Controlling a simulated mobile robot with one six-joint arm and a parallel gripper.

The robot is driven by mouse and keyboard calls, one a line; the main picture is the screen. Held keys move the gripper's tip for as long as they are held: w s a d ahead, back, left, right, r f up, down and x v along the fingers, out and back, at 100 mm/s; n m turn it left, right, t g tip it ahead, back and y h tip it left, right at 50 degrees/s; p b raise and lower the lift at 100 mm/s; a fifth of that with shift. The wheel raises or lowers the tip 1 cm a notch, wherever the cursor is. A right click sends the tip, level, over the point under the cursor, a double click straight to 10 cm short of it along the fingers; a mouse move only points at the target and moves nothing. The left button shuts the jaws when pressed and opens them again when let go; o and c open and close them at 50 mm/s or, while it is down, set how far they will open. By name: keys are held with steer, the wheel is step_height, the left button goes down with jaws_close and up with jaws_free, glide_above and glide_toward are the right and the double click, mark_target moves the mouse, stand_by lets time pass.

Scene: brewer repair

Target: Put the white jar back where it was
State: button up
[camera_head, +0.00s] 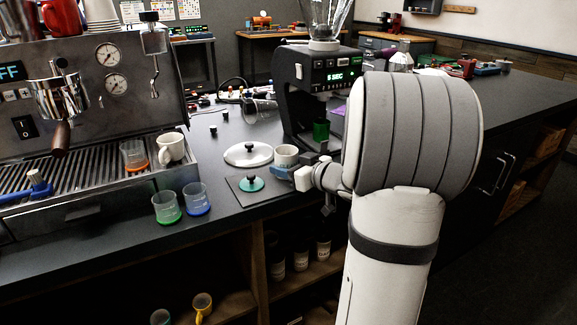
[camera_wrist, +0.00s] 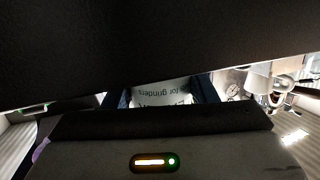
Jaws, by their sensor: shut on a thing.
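The white jar (camera_head: 287,153) is at the front of the grinder, above or on the dark counter; I cannot tell whether its base touches. My gripper (camera_head: 285,170) has blue fingers and is shut on the jar from the front right. The lower part of the jar is partly hidden by the fingers in the head view, and a dark shape covers the upper part of the wrist view.
A silver lid (camera_head: 247,154) and a dark square mat (camera_head: 240,192) with a teal knobbed disc (camera_head: 251,184) lie close left. The black grinder (camera_head: 310,85) stands behind. Green (camera_head: 166,207) and blue (camera_head: 197,199) glasses stand near the front edge. An espresso machine (camera_head: 90,90) fills the left.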

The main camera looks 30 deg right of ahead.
steer(key=o, duration=1.1)
steer(key=shift+r, duration=0.25)
steer(key=p+v, duration=0.2)
steer(key=v, duration=1)
